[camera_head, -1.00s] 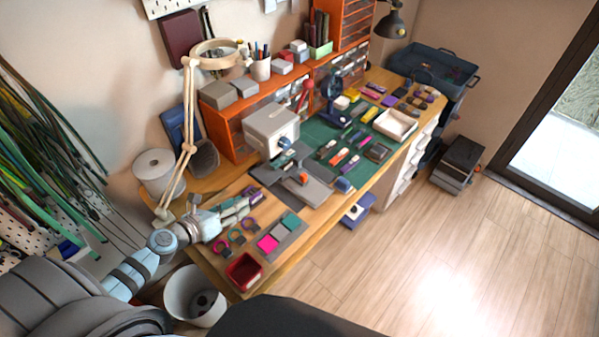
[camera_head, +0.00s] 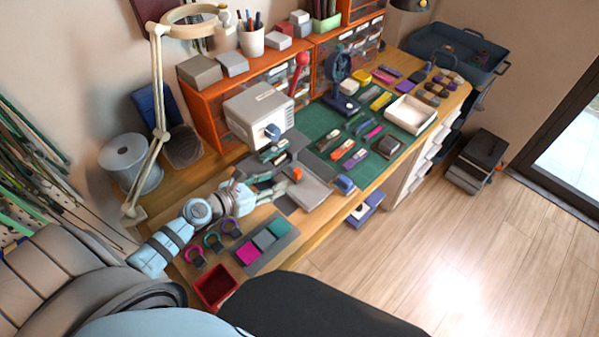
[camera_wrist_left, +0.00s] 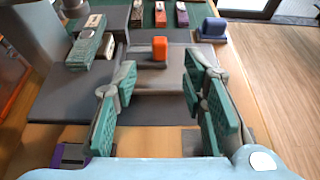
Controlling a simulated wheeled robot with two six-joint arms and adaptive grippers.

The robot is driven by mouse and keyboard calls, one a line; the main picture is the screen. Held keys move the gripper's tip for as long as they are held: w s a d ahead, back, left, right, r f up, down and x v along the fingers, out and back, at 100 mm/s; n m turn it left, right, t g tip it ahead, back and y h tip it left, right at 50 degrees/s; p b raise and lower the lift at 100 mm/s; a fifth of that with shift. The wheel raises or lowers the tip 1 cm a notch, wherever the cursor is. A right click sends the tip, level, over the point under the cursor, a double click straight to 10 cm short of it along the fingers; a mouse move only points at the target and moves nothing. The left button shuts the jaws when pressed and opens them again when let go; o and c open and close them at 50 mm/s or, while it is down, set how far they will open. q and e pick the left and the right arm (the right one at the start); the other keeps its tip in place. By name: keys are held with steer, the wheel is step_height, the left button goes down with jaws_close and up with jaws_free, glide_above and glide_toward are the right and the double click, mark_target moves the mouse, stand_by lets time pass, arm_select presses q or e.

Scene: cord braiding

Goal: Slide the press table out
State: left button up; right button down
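The press table is a flat grey plate (camera_head: 313,190) with an orange knob (camera_head: 297,174), in front of the white press box (camera_head: 258,113). In the left wrist view the plate (camera_wrist_left: 152,82) and its upright orange knob (camera_wrist_left: 160,47) lie ahead, between the finger lines. My left gripper (camera_head: 256,186) is at the plate's near left side. It also shows in the left wrist view (camera_wrist_left: 157,75), with its green-padded fingers wide apart and nothing between them. The knob is beyond the fingertips, apart from them. My right gripper is not in view.
Coloured ring clips (camera_head: 212,240), a pad holder (camera_head: 250,266) and a red bin (camera_head: 217,287) lie at the near left of the bench. A green mat (camera_head: 318,117) with small tools is beyond the press. Open floor lies to the right.

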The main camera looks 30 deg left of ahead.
mark_target(294, 174)
arm_select(q)
steer(key=b+x, duration=0.2)
steer(key=x, duration=0.8)
steer(key=shift+b, duration=0.35)
steer(key=shift+w+d+f, duration=0.15)
steer(key=shift+w, duration=0.3)
jaws_close()
